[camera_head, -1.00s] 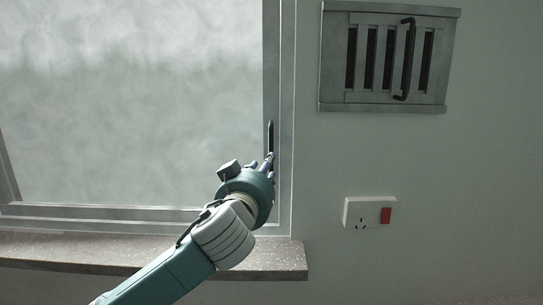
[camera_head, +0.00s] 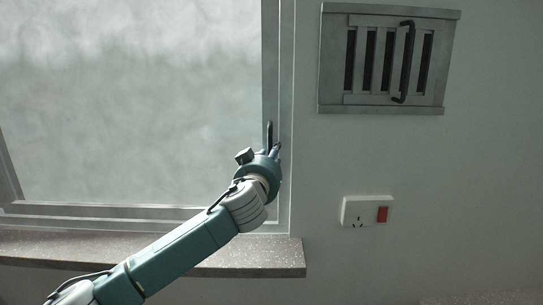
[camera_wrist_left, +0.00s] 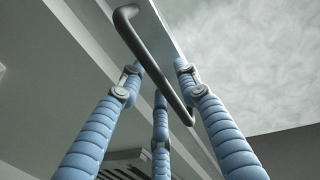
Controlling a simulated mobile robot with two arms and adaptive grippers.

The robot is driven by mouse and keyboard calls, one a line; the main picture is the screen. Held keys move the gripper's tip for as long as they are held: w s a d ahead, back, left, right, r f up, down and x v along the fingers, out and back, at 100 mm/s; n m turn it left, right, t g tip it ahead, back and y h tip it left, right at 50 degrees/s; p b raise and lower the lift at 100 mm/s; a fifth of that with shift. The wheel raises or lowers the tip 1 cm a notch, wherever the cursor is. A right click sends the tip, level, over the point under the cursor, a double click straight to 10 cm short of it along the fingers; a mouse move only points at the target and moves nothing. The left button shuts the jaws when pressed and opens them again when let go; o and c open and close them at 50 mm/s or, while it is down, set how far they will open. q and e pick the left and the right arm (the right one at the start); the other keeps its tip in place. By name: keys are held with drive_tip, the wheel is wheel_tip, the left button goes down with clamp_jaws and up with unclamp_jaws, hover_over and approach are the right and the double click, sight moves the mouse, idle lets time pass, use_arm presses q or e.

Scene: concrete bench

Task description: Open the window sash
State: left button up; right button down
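The window sash (camera_head: 269,60) fills the left of the head view and looks shut in its frame. Its dark handle (camera_head: 269,135) is an upright bar on the sash's right side. My left gripper (camera_head: 276,150) is at the handle's lower part. In the left wrist view, the handle (camera_wrist_left: 152,60) slants between the fingertips of my left gripper (camera_wrist_left: 160,80). The blue fingers are spread apart, with one on the right of the bar and the others on its left. I cannot tell whether any finger touches it. My right gripper is in neither view.
A stone sill (camera_head: 250,262) juts out below the window, under my left arm. A slatted vent panel (camera_head: 340,95) with its own black handle is on the wall at upper right. A socket with a red switch (camera_head: 383,214) is below it. The wall between is clear.

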use_arm(q)
drive_tip(key=shift+c, duration=0.5)
clamp_jaws()
